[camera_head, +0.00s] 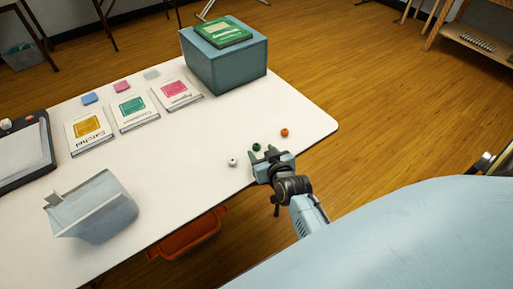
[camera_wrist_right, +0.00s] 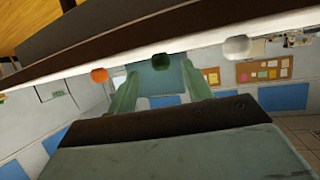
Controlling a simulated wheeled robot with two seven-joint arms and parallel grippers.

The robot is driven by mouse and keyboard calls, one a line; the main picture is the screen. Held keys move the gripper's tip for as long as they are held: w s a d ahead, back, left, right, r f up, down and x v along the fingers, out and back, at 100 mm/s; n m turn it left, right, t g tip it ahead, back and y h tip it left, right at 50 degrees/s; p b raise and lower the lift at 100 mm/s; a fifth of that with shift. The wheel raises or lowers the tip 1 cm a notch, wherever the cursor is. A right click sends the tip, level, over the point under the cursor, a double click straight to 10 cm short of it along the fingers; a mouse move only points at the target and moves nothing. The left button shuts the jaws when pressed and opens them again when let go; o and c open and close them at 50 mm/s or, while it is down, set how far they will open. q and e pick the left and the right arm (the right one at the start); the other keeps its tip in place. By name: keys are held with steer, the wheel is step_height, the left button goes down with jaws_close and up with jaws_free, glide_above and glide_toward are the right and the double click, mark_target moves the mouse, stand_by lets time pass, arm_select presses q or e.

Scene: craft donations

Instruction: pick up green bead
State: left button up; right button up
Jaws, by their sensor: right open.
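The green bead (camera_head: 256,147) lies on the white table near its right edge, between a white bead (camera_head: 233,161) and an orange bead (camera_head: 284,132). My right gripper (camera_head: 262,153) is open and empty at the table edge, just on the near side of the green bead. In the right wrist view the green bead (camera_wrist_right: 161,62) shows between the two green fingers, near their tips. The orange bead (camera_wrist_right: 99,75) and the white bead (camera_wrist_right: 236,47) are outside the fingers, one on each side. My left gripper is not in view.
The white table (camera_head: 180,180) also holds a pale blue bin (camera_head: 105,222), several labelled cards (camera_head: 133,114), a dark tray (camera_head: 45,150) and a blue box (camera_head: 225,68) with a green booklet (camera_head: 222,32) on top. An orange crate (camera_head: 188,238) sits below the table edge. Table space around the beads is clear.

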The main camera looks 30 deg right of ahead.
mark_target(258, 148)
steer(key=shift+b+x, duration=0.35)
steer(key=shift+x, duration=1.2)
steer(key=shift+a+r, duration=0.1)
steer(key=c, duration=1)
steer(key=shift+c, duration=0.3)
